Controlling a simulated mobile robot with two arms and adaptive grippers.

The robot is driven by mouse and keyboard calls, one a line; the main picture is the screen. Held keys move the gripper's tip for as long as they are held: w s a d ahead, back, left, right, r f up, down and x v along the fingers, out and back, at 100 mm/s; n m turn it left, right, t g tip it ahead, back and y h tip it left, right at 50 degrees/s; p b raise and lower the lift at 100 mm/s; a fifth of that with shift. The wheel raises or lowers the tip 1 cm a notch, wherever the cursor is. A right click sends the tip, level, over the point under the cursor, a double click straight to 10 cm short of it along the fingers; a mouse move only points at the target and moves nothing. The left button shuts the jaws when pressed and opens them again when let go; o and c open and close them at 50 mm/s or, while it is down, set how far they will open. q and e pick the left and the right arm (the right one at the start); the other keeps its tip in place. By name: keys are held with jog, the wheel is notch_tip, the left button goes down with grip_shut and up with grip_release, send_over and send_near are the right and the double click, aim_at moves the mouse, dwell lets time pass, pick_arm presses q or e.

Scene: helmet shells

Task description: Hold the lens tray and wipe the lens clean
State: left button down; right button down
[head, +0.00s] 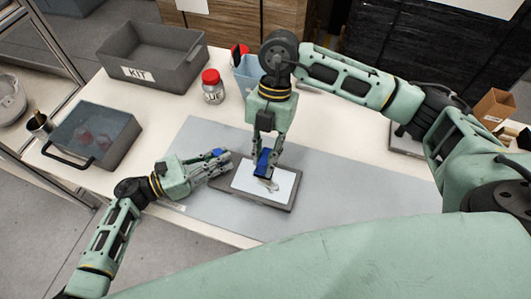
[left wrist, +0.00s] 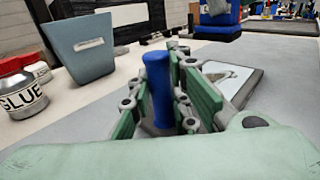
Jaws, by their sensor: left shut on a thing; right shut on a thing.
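The lens tray (head: 241,194) is a dark grey board with a white top, flat on the grey mat; part of it shows in the left wrist view (left wrist: 252,88). A small pale shape, seemingly the lens, lies on it and is partly covered. My left gripper (head: 222,160) is at the tray's left edge, shut on an upright blue post (left wrist: 158,90). Whether the post joins the tray is hidden. My right gripper (head: 265,149) points down over the tray, shut on a blue block (head: 263,165). The block's lower end is at the pale shape; I cannot tell contact.
A grey KIT bin (head: 178,72), a red-lidded glue jar (head: 213,92) and a blue-grey bin (head: 245,75) stand behind. A lidded grey box (head: 118,140) is at the left. The grey mat (head: 370,185) is clear to the right.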

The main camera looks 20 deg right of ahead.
jog(key=shift+f, duration=0.2)
jog(key=shift+f, duration=1.8)
jog(key=shift+w+a, duration=0.1)
jog(key=shift+w+a, duration=0.9)
jog(key=shift+a, duration=0.3)
jog(key=shift+f, duration=0.5)
jog(key=shift+s+d, duration=1.05)
jog(key=shift+d, duration=0.3)
jog(key=shift+s+d, duration=1)
jog(key=shift+d, duration=0.3)
